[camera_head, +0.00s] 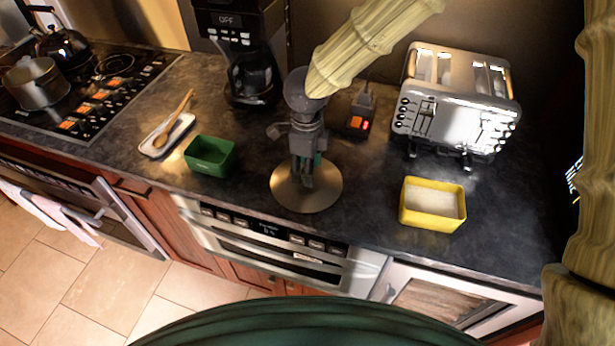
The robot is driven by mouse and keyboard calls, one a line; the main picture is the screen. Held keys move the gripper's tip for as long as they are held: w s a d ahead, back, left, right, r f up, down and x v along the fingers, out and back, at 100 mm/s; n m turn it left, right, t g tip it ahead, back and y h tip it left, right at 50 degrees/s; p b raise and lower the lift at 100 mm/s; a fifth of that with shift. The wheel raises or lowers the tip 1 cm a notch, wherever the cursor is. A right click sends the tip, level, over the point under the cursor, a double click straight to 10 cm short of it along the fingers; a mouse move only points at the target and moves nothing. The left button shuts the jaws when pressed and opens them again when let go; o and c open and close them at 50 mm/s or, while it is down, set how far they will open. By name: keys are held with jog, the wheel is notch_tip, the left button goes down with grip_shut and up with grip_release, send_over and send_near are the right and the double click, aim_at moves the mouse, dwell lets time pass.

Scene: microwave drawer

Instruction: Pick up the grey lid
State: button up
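The grey lid (323,199) is a round, flat disc with a brownish-grey sheen. It is at the front middle of the dark counter, between a green container and a yellow container. My gripper (307,184) points down over the middle of the lid, with its fingers close together. The fingers hide the lid's centre, so any knob there is not visible. I cannot tell whether the fingers are shut on the lid or just above it.
The green container (210,157) is left of the lid and the yellow container (432,222) is right. A toaster (455,103) and a coffee maker (246,50) stand behind. A spoon rest (160,140) and stove (85,90) are left. The counter's front edge is close.

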jog(key=shift+s+f, duration=0.2)
jog(key=shift+s, duration=0.1)
jog(key=shift+f, duration=0.3)
jog(key=shift+w+f, duration=0.45)
jog(key=shift+w, duration=0.05)
jog(key=shift+s+r, duration=0.2)
jog(key=shift+s, duration=0.05)
jog(key=shift+c, duration=0.9)
jog(key=c, duration=0.3)
grip_shut()
